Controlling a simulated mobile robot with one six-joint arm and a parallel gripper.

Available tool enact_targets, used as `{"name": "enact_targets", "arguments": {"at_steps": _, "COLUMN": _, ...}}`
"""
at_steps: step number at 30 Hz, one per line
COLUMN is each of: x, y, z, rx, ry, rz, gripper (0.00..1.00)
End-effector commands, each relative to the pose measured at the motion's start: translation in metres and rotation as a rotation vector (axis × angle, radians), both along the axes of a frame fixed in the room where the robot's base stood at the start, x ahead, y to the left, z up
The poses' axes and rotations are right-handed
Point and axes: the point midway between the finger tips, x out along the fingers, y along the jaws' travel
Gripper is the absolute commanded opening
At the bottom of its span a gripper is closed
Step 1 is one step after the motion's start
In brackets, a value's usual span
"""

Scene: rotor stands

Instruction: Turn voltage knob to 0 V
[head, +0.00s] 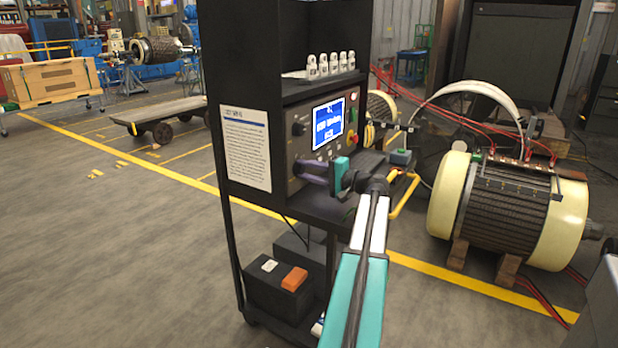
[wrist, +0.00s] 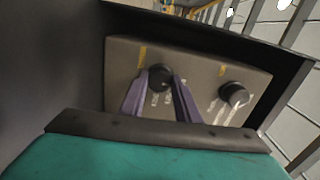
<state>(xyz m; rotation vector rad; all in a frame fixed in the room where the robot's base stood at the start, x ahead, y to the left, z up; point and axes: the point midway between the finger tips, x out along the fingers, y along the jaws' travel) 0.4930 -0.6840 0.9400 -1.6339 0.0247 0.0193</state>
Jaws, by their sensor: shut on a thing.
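A test cabinet's dark control panel (head: 298,150) carries a lit blue screen (head: 329,124) and a black knob (head: 298,129). My gripper (head: 303,171) is at the lower left of this panel, its purple fingers reaching towards it. In the wrist view, my gripper (wrist: 157,92) is shut on a round black knob (wrist: 160,75), one finger on each side. A second black knob (wrist: 235,94) sits to the right, apart from the fingers. Lettering near both knobs is too small to read, so I cannot tell which is the voltage knob. The held knob is hidden in the head view.
A printed sheet (head: 246,147) is on the cabinet's side. Several white items (head: 330,65) stand on the shelf above the panel. A cream-ended motor (head: 510,210) with red cables stands to the right. Open floor (head: 110,250) lies to the left.

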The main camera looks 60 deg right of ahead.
Motion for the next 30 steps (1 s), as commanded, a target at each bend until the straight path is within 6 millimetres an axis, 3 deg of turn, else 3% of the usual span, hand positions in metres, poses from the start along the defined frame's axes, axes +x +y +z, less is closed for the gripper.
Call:
{"name": "enact_targets", "arguments": {"at_steps": 9, "x": -0.0007, "y": -0.0002, "z": -0.0018, "rx": -0.099, "ry": 0.003, "rz": 0.000, "gripper": 0.07}}
{"name": "enact_targets", "arguments": {"at_steps": 22, "x": -0.0009, "y": -0.0002, "z": -0.0009, "rx": -0.110, "ry": 0.003, "rz": 0.000, "gripper": 0.07}}
{"name": "enact_targets", "arguments": {"at_steps": 23, "x": -0.0009, "y": -0.0002, "z": -0.0010, "rx": -0.110, "ry": 0.003, "rz": 0.000, "gripper": 0.31}}
{"name": "enact_targets", "arguments": {"at_steps": 24, "x": -0.0009, "y": -0.0002, "z": -0.0009, "rx": -0.110, "ry": 0.003, "rz": 0.000, "gripper": 0.38}}
{"name": "enact_targets", "arguments": {"at_steps": 26, "x": -0.0008, "y": -0.0002, "z": -0.0009, "rx": -0.110, "ry": 0.003, "rz": 0.000, "gripper": 0.48}}
{"name": "enact_targets", "arguments": {"at_steps": 30, "x": -0.0007, "y": -0.0002, "z": -0.0007, "rx": -0.109, "ry": 0.002, "rz": 0.000, "gripper": 0.48}}
